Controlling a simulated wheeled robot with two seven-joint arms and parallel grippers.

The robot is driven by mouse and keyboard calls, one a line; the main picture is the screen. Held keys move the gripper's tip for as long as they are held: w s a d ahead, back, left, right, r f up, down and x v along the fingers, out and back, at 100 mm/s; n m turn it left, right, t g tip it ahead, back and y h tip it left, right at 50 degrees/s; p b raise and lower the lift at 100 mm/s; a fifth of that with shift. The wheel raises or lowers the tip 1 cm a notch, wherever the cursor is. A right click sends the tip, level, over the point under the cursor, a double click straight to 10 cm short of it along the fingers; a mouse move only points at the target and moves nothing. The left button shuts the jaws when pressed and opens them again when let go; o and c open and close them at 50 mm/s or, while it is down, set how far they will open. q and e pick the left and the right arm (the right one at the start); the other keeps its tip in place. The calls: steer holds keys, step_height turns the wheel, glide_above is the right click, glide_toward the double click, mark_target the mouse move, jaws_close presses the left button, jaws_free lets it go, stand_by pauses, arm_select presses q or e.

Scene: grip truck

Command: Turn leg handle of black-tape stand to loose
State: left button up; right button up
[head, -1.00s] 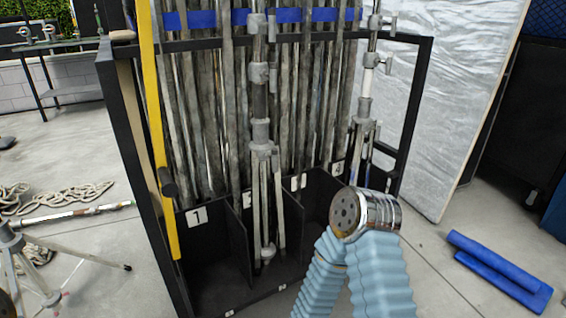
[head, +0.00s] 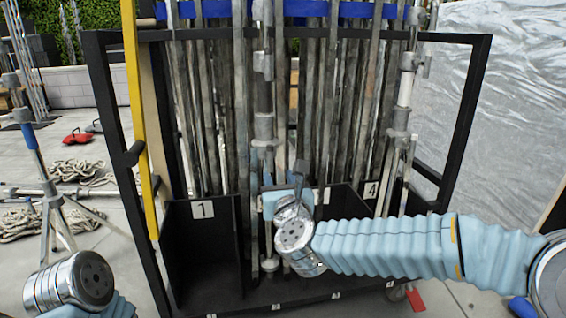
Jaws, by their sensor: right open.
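A metal stand (head: 264,128) stands upright in the middle of the black rack, with grey collars and folded legs. A dark stretch shows on its shaft, but I cannot tell for sure that it is black tape. A second stand (head: 398,120) is upright at the right of the rack. My right gripper (head: 282,172) is open in front of the middle stand's folded legs. Its wrist hides part of them and whether it touches the stand cannot be told. The leg handle is not clearly seen. My left wrist shows at the lower left; its fingers are out of view.
The black rack (head: 101,110) has numbered compartments, a yellow bar (head: 133,90) on its left side and several grey poles. Another stand with blue tape (head: 30,136) and rope (head: 22,226) are at left. A silvery sheet (head: 490,110) is at right.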

mark_target(271, 159)
steer(key=w, duration=0.4)
steer(key=w+a+p, duration=0.1)
steer(key=w, duration=0.3)
steer(key=w+a, duration=0.1)
steer(key=w, duration=0.3)
steer(key=shift+w+f+p, duration=0.1)
steer(key=shift+w+p, duration=0.3)
jaws_close()
